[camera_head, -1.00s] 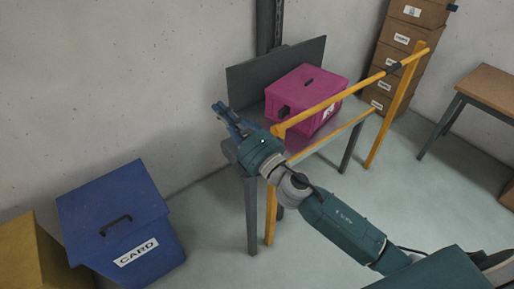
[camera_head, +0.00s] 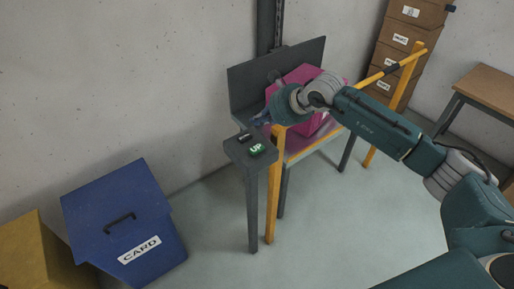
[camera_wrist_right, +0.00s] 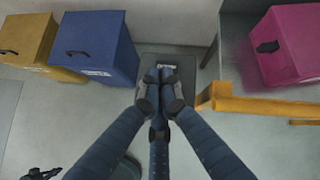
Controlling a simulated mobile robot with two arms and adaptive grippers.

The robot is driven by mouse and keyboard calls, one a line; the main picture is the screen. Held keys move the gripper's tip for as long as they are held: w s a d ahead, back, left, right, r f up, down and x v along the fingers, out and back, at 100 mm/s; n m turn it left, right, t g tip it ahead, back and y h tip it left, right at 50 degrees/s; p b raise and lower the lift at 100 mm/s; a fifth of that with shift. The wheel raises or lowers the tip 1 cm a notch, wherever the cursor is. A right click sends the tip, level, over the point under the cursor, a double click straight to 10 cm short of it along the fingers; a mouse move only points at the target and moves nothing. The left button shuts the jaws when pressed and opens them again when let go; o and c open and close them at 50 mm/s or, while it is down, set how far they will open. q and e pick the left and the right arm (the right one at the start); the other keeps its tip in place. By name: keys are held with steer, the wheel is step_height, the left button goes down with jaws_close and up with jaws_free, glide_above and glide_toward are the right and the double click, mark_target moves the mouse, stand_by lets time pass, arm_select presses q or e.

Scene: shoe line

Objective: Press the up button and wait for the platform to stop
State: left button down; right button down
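The control post (camera_head: 236,150) stands in front of the yellow rail, with a green button marked UP (camera_head: 257,149) and a second dark button (camera_head: 244,137) on its top. My right gripper (camera_head: 262,118) is above and behind the post, apart from the UP button in the head view. In the right wrist view its fingers (camera_wrist_right: 162,76) are drawn together and empty, over the post's dark top (camera_wrist_right: 182,62). The platform (camera_head: 322,143) bears a pink box (camera_head: 300,76), partly hidden by my right arm. My left gripper is not in view.
A yellow rail (camera_head: 274,200) fences the platform's near side. A blue CARD bin (camera_head: 115,205) and a yellow bin (camera_head: 40,250) stand at the left. Stacked cartons (camera_head: 408,38) and a wooden table (camera_head: 490,88) are at the right.

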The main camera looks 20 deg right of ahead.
steer(key=shift+f, duration=0.2)
steer(key=b, duration=0.4)
glide_above(258, 149)
step_height(258, 149, down, 7)
steer(key=shift+f, duration=0.1)
steer(key=shift+f+b, duration=0.65)
steer(key=shift+b, duration=0.05)
stand_by(0.9)
steer(key=shift+f+b, duration=0.35)
steer(key=shift+b, duration=0.2)
